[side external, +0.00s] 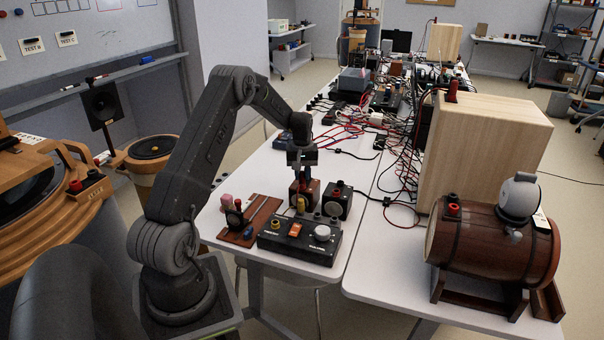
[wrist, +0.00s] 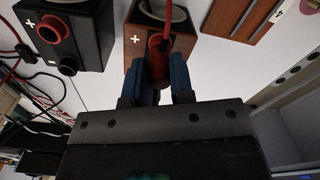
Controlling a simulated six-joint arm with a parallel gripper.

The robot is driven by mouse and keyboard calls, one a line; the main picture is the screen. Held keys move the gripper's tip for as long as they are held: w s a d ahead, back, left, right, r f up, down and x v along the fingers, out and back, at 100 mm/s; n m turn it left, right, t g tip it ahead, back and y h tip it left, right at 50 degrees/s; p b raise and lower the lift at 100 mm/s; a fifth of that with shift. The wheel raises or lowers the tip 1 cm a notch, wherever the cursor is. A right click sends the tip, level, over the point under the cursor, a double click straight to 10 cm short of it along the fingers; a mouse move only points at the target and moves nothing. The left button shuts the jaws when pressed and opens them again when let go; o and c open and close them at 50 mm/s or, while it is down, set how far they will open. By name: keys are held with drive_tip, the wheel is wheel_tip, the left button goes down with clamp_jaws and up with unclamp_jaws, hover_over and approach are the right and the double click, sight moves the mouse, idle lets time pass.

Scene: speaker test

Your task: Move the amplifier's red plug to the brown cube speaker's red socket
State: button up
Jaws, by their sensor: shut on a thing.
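The brown cube speaker (side external: 313,189) stands on the white table behind the amplifier (side external: 277,241), a black box with an orange switch and a pale knob. In the wrist view the speaker (wrist: 130,57) shows a white plus mark on its face. My gripper (side external: 302,172) is over the speaker. In the wrist view its blue fingers (wrist: 161,84) are shut on the red plug (wrist: 157,58), whose red cable runs upward. The plug overlaps the speaker's face beside the plus mark. The speaker's red socket is hidden there; I cannot tell whether the plug is in it.
A black cube speaker (side external: 338,203) stands just right of the brown one; its red socket (wrist: 51,28) shows in the wrist view. A brown board (side external: 240,234) with small parts lies at left. A barrel (side external: 480,245) and a large wooden cabinet (side external: 475,160) stand at right. Cables clutter the back.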

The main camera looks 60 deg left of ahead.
drive_tip(key=shift+f, duration=0.15)
drive_tip(key=o, duration=1)
drive_tip(key=shift+c, duration=0.2)
drive_tip(key=shift+r, duration=3.8)
